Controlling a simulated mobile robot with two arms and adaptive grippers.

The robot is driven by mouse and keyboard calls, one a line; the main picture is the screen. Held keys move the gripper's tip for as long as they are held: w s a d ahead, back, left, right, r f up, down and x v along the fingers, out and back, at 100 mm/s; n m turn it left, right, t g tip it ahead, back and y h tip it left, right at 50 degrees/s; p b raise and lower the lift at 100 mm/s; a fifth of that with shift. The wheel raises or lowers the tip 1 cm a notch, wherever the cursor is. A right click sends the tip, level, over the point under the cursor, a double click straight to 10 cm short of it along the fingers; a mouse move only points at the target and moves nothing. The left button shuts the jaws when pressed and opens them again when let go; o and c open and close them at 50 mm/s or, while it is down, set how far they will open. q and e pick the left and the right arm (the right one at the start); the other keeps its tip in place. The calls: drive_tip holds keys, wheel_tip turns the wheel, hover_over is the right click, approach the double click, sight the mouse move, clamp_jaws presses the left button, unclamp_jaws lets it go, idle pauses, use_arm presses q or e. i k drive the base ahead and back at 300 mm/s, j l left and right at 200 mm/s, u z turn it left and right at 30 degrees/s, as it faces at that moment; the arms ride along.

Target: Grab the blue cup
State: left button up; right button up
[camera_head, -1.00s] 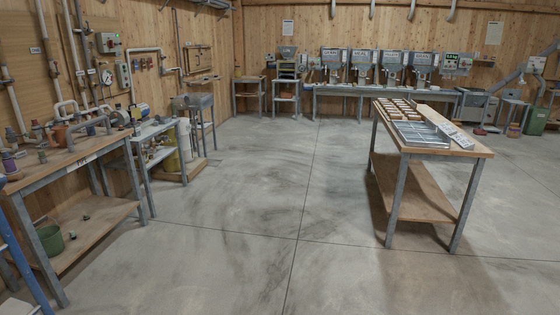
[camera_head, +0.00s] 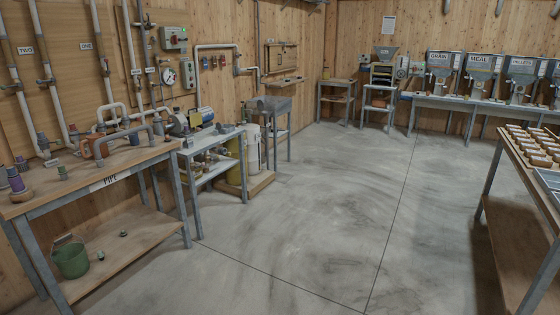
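I cannot make out a blue cup for certain in the head view. A small purple-and-blue upright piece (camera_head: 15,180) stands at the left end of the bench labelled PIPE (camera_head: 125,172); I cannot tell that it is a cup. Small metal vessels (camera_head: 518,93) stand under the dispensers at the back, too small to make out. Neither of my grippers shows.
A green bucket (camera_head: 72,259) sits on the pipe bench's lower shelf. A smaller bench (camera_head: 213,139) and a yellow cylinder (camera_head: 237,160) stand beyond it. A table with trays (camera_head: 515,158) is at the right. The concrete floor (camera_head: 320,225) between is clear.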

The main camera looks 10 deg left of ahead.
sight(134, 139)
drive_tip(key=i+j+u, duration=0.2)
drive_tip(key=i+u, duration=0.25)
drive_tip(key=i, duration=0.15)
drive_tip(key=i+u, duration=0.5)
drive_tip(key=i, duration=0.15)
drive_tip(key=i+l+u, duration=0.3)
drive_tip(key=i+u, duration=0.15)
drive_tip(key=i, duration=0.15)
